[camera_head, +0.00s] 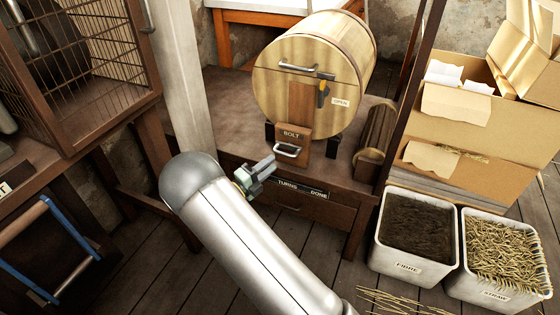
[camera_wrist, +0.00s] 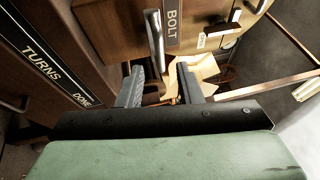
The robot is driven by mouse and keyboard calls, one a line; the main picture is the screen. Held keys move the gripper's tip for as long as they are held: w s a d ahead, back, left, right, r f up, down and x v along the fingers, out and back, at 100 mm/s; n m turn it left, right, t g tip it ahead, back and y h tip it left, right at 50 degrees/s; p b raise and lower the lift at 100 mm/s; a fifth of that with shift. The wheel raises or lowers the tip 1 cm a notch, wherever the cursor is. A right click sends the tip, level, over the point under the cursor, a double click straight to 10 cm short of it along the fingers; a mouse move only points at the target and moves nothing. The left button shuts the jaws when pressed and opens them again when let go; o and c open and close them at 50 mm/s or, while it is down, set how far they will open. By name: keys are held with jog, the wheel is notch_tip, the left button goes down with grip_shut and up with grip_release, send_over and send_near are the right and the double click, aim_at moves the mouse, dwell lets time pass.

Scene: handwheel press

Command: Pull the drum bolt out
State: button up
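The wooden drum (camera_head: 300,62) lies on its side on the bench, its round face toward me. The drum bolt (camera_head: 294,134) is a wooden block labelled BOLT below the drum face, with a metal bar handle (camera_head: 288,151). In the wrist view the bolt's label plate (camera_wrist: 173,22) and bar handle (camera_wrist: 154,38) are at the top centre. My gripper (camera_head: 270,167) is just left of and below the handle. In the wrist view my gripper (camera_wrist: 160,70) has its fingers apart with nothing between them. The handle stands beyond the fingertips, nearer the left one; contact is not visible.
A drawer front (camera_head: 318,211) with a TURNS DONE plate (camera_head: 303,190) is under the bench. A wooden post (camera_head: 374,140) stands right of the bolt. A fibre bin (camera_head: 405,266) and a straw bin (camera_head: 496,288) are on the floor at right. A wire cage (camera_head: 100,45) is at left.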

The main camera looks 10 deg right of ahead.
aim_at(292, 142)
jog(key=shift+b+x, duration=0.6)
jog(key=shift+x, duration=2.1)
jog(key=shift+s, duration=0.1)
grip_shut()
